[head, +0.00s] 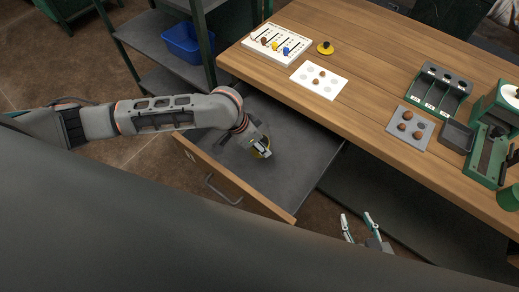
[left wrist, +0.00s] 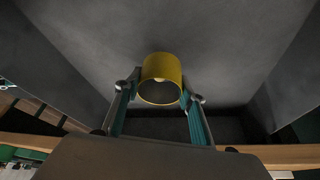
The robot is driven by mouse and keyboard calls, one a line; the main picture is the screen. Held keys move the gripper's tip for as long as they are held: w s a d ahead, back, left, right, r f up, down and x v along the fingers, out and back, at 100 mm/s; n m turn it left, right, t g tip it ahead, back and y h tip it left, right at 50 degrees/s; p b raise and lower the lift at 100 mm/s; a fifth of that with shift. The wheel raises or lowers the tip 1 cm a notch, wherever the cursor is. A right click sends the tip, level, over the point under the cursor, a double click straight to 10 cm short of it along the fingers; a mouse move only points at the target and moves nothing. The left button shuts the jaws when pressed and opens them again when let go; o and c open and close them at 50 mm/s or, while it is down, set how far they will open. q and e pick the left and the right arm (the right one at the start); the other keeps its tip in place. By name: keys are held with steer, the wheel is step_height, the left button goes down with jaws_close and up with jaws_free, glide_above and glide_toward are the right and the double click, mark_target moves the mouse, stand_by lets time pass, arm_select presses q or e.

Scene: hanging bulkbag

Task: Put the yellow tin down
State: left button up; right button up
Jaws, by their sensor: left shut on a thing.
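The yellow tin (left wrist: 162,66) is between the fingers of my left gripper (left wrist: 160,92), which is shut on it. In the head view my left gripper (head: 262,149) is over the open drawer (head: 298,155), and a little of the yellow tin shows beside its fingers. The grey drawer floor lies behind the tin in the left wrist view. I cannot tell whether the tin touches the floor. My right gripper (head: 358,222) is open and empty, low in front of the bench.
The wooden bench (head: 375,50) runs along the right, above the drawer. It bears a white peg board (head: 277,44), a white card (head: 319,80), a grey plate (head: 409,128) and green fixtures. A blue bin (head: 182,43) stands on the shelf. The drawer looks otherwise empty.

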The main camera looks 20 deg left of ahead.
arm_select(q)
step_height(320, 180, down, 4)
steer(key=shift+r+b, duration=0.15)
steer(key=shift+b, duration=0.3)
steer(key=o, duration=1.3)
steer(key=shift+a+r, duration=0.1)
steer(key=shift+r, duration=0.25)
steer(key=p+v, duration=0.3)
steer(key=v, duration=0.8)
steer(key=shift+s+r, duration=0.15)
steer(key=shift+r, duration=0.05)
